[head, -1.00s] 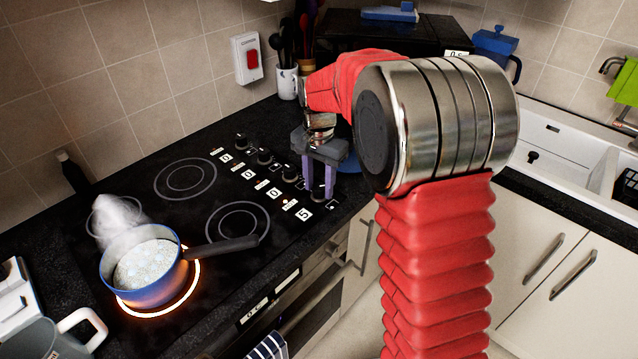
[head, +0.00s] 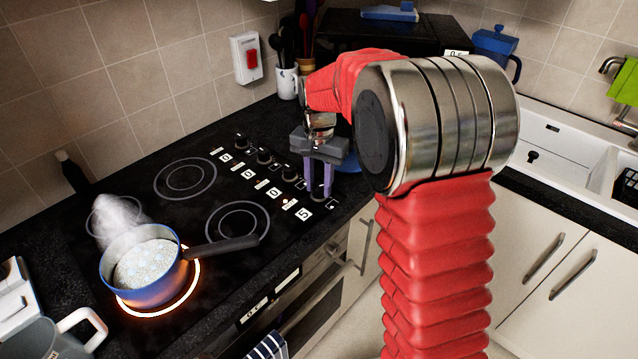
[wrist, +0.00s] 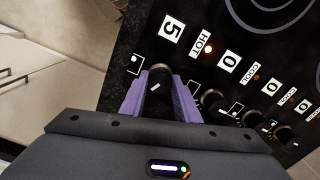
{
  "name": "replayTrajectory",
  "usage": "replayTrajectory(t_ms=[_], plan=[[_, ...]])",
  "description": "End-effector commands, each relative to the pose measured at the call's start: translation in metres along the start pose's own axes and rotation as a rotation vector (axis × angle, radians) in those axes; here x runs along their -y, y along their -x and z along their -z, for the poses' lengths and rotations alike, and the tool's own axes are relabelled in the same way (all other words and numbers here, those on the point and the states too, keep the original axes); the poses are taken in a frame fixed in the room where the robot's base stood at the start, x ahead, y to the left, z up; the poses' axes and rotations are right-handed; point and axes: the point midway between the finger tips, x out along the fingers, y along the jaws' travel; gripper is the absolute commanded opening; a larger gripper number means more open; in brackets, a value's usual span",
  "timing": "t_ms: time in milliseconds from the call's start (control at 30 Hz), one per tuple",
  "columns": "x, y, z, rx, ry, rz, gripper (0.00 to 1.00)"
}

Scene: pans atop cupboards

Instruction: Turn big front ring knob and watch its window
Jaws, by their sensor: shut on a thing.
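My gripper (head: 319,194), with purple fingers, points down at the near end of the hob's knob row. In the wrist view its fingers (wrist: 160,92) are shut on a dark round knob (wrist: 159,74), one on each side. The window (wrist: 172,27) beside that knob reads 5, and it also shows in the head view (head: 303,213). A HOT label (wrist: 204,43) with a lit light sits next to it. A blue pan (head: 140,287) of bubbling, steaming contents stands on a glowing orange ring (head: 193,285) at the hob's front left.
Other knobs (wrist: 211,101) run along the row; their windows (wrist: 229,61) read 0 with COOL labels. The pan's dark handle (head: 222,247) points right, over the hob. A grey mug (head: 60,335) stands at the front left. A utensil pot (head: 287,83) stands behind my gripper.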

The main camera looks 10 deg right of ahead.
Motion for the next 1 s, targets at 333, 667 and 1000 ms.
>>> replayTrajectory(t_ms=[333,667,1000], plan=[[0.0009,0.0008,0.0005,-0.002,0.276,0.002,0.06],[0.0009,0.0010,0.0007,-0.003,0.590,0.002,0.06],[0.0009,0.0011,0.0009,-0.004,0.906,0.002,0.06]])
